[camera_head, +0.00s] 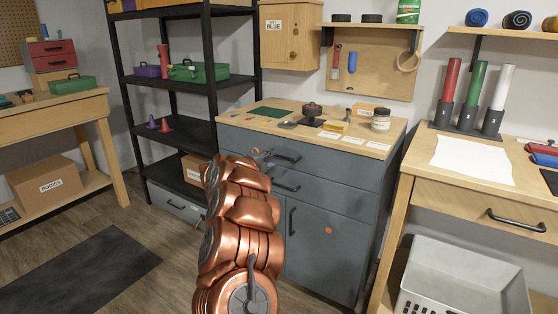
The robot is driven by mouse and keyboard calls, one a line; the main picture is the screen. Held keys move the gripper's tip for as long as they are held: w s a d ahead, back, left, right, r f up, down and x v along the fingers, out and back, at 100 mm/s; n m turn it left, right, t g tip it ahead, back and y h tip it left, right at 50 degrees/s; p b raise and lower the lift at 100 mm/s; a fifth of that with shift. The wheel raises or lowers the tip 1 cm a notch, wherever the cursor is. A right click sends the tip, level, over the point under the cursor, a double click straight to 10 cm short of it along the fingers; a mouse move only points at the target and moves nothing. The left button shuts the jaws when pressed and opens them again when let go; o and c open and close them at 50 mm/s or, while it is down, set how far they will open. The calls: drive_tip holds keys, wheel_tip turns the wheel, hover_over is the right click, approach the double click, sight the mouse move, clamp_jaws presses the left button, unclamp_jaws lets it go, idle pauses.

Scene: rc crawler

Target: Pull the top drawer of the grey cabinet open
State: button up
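The grey cabinet (350,245) stands in the middle of the view under a light wood top. Its top drawer (335,169) looks shut, its front level with the cabinet face. The drawer's dark bar handle (289,160) shows just right of my arm's end. My gripper (264,156) is small and grey at the far end of my copper arm, close to the left end of that handle. The arm hides part of the gripper and the left part of the drawer fronts. I cannot tell whether the fingers touch the handle or are open.
A lower handle (286,187) and an upright door handle (292,222) sit below the top drawer. The worktop (260,108) holds a jar, a yellow block and small parts. A black shelf rack (213,60) stands left, a wooden bench (450,190) right. The floor at left is mostly clear.

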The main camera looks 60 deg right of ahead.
sight(279, 156)
drive_tip(key=shift+x, duration=3.5)
drive_tip(key=shift+w, duration=0.1)
drive_tip(key=shift+c, duration=0.2)
clamp_jaws()
